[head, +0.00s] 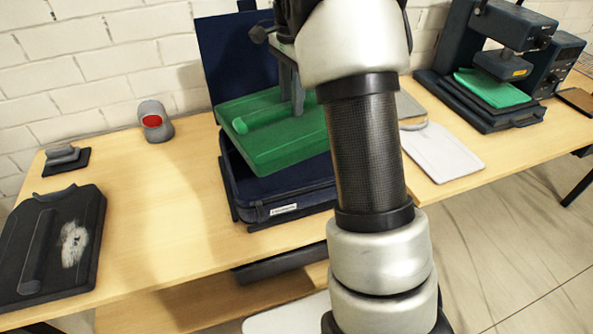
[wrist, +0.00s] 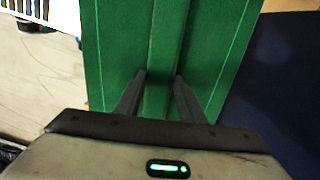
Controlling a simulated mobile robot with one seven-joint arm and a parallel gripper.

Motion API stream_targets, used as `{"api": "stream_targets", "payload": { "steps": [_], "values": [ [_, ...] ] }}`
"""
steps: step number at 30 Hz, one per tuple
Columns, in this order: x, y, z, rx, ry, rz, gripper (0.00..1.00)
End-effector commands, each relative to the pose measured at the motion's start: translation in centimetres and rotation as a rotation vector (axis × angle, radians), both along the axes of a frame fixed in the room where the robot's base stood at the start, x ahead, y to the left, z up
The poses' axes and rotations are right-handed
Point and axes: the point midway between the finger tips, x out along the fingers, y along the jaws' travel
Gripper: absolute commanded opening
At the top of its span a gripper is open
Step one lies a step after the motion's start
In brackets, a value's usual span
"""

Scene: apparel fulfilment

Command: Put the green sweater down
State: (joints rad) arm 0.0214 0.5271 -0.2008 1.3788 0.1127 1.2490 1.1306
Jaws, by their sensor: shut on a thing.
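The green sweater (head: 275,128) is a flat folded block with a raised ridge along its top. In the head view it is held tilted above the open dark blue suitcase (head: 285,190). My gripper (head: 290,100) reaches down to the ridge from above, partly hidden behind my arm. In the wrist view my gripper (wrist: 160,78) has its two fingers on either side of the ridge of the green sweater (wrist: 115,45), shut on it. The sweater hides much of the suitcase's inside.
A dark folded garment (head: 75,240) with a white patch lies at the left on the wooden table (head: 180,200). A grey cap (head: 153,118) with a red front is behind it. At the right are a pale board (head: 445,150) and a press (head: 490,70) with green cloth (head: 490,88).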

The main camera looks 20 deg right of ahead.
Motion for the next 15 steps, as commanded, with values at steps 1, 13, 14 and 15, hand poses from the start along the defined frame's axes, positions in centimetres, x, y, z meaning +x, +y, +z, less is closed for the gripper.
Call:
{"api": "stream_targets", "payload": {
  "steps": [1, 13, 14, 15],
  "values": [
    [0.6, -0.5, 0.1, -0.005, -0.002, -0.073, 0.00],
    [1.1, -1.2, -5.8, -0.006, 0.003, -0.215, 0.00],
    [1.1, -1.2, -6.5, -0.006, 0.003, -0.215, 0.00],
    [1.2, -1.2, -7.5, -0.007, 0.002, -0.215, 0.00]
  ]
}}
